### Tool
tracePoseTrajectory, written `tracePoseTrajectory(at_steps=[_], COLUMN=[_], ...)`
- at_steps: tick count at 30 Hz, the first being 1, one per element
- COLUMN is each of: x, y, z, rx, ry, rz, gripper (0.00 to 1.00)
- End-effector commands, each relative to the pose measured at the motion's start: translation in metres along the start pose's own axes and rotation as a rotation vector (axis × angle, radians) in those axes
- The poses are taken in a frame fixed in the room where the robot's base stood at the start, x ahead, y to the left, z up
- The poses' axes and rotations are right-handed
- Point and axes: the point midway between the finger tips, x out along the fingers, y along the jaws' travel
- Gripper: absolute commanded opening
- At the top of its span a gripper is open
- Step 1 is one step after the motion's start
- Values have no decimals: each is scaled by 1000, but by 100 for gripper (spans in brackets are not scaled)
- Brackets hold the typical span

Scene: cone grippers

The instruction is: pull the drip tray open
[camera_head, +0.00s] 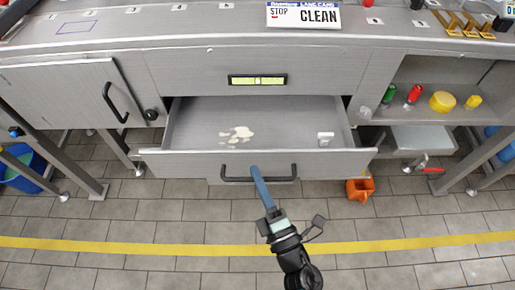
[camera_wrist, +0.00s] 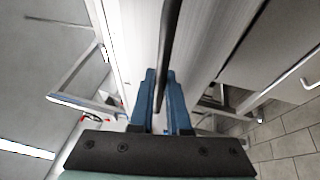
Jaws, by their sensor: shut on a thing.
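The drip tray (camera_head: 200,162) is a wide grey metal drawer below the counter, and it stands pulled out. A pale spill (camera_head: 237,133) and a small white block (camera_head: 325,138) lie inside it. A black bar handle (camera_head: 283,179) runs along its front. My gripper (camera_head: 254,172) reaches up from below with blue fingers at the handle, left of its middle. In the wrist view the gripper (camera_wrist: 161,92) is shut on the black handle (camera_wrist: 170,40), which passes between the blue fingers. The tray's far corners are visible in the head view.
A cabinet door with a black handle (camera_head: 113,103) is at the left. An orange container (camera_head: 360,189) is on the floor right of the tray. A shelf at the right holds a yellow pot (camera_head: 442,101) and red and green items. Tiled floor in front is clear, with a yellow line (camera_head: 180,248).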

Motion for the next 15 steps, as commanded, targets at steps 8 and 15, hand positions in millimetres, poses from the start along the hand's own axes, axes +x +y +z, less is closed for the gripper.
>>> tracePoseTrajectory(at_steps=[8, 15], x=[-41, -54], y=[10, 12], z=[-16, -21], rx=[0, -1], ry=[-3, -3], rz=[-1, 0], gripper=[0, 0])
